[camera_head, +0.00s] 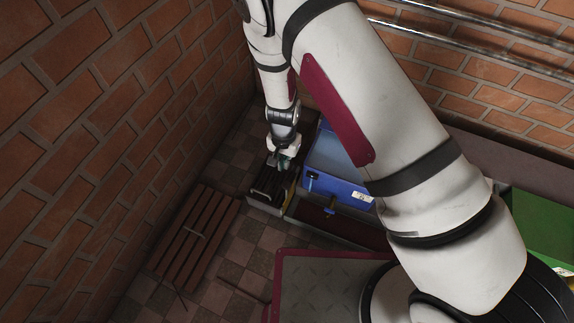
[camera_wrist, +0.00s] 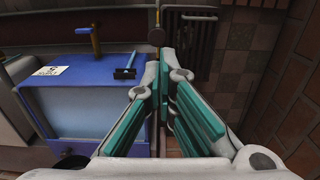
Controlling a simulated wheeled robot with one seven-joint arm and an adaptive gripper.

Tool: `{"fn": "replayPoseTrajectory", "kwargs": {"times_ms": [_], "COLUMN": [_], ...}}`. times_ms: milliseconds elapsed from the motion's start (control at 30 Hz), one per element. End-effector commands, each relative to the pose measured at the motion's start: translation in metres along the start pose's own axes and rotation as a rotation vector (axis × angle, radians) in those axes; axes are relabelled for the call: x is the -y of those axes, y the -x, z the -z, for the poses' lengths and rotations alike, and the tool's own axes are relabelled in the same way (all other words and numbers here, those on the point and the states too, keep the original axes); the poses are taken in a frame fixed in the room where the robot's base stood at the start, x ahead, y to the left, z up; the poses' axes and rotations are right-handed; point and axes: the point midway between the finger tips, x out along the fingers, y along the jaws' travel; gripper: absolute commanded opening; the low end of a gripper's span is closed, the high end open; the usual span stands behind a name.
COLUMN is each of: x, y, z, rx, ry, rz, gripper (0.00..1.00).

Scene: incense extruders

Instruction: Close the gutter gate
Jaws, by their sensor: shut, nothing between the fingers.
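I cannot tell for certain which part is the gutter gate. A dark slatted panel with a pale handle (camera_head: 268,186) lies low beside the blue unit in the head view. A dark barred piece (camera_wrist: 205,32) shows beyond my fingertips in the wrist view. My gripper (camera_head: 284,162) is low in the corner, just behind the dark slatted panel. In the wrist view my gripper (camera_wrist: 168,68) has its teal-padded fingers together and empty. Whether it touches anything is unclear.
A blue box (camera_wrist: 85,105) with a dark T-shaped lever (camera_wrist: 125,72) stands close left of my fingers. Brick walls (camera_head: 90,110) close in the corner. Metal pipes (camera_head: 480,35) run along the back wall. Checkered floor (camera_head: 255,235) is clear between the slatted panels.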

Motion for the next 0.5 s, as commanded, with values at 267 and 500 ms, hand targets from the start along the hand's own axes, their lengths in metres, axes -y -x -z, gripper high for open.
{"fn": "replayPoseTrajectory", "kwargs": {"times_ms": [267,500], "x": [-0.001,0.000], "y": [-0.058,-0.100], "z": [0.000,0.000], "rx": [0.003,0.002], "ry": [-0.002,0.000], "rz": [-0.001,0.000], "gripper": [0.00,0.00]}}
